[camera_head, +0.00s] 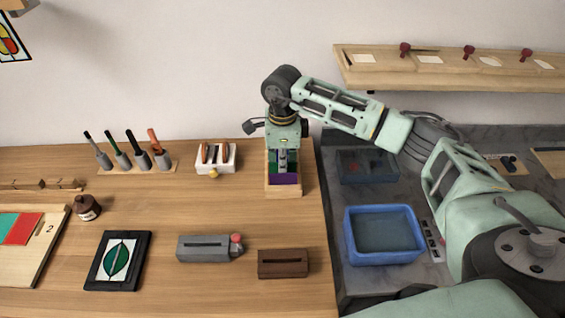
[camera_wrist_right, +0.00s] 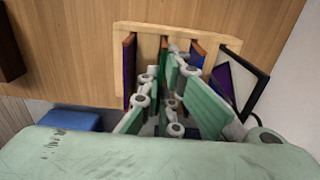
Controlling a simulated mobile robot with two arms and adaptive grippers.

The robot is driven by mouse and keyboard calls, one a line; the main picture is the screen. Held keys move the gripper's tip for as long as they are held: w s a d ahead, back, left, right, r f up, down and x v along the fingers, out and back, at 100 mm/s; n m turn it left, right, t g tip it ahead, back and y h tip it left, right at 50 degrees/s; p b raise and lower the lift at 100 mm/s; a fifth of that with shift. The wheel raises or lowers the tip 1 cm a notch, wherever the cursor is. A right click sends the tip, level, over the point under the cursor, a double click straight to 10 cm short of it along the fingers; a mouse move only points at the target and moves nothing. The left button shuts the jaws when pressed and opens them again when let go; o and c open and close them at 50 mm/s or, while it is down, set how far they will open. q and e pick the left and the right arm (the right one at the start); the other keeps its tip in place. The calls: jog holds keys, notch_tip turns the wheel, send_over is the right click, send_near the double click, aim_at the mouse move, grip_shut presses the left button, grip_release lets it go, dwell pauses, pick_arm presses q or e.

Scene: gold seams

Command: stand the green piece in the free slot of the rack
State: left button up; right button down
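The pale wooden rack (camera_head: 285,190) stands near the back right of the wooden table, and it fills the upper middle of the right wrist view (camera_wrist_right: 155,28). A purple piece (camera_head: 286,179) stands in its front slot. Other pieces, one blue with an orange edge (camera_wrist_right: 197,56), stand at the other side. The dark green piece (camera_wrist_right: 163,62) is upright within the rack, between the fingertips of my right gripper (camera_wrist_right: 166,78). The fingers close around it from both sides and hide much of it. I cannot tell whether its lower edge is seated. My left gripper is not in view.
A white holder (camera_head: 230,160) with brown-handled tools stands left of the rack. A grey block (camera_head: 203,248) and a brown slotted block (camera_head: 283,263) lie in front. A blue bin (camera_head: 384,236) stands right. A black-framed panel (camera_wrist_right: 250,82) is close to the rack.

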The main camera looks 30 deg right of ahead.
jog(key=c, duration=2.5)
grip_release()
jog(key=o, duration=0.6)
jog(key=shift+o, duration=0.3)
jog(key=o, duration=0.4)
jog(key=shift+o, duration=0.2)
jog(key=shift+r, duration=0.1)
jog(key=shift+r+p, duration=1.9)
jog(key=shift+r, duration=1.45)
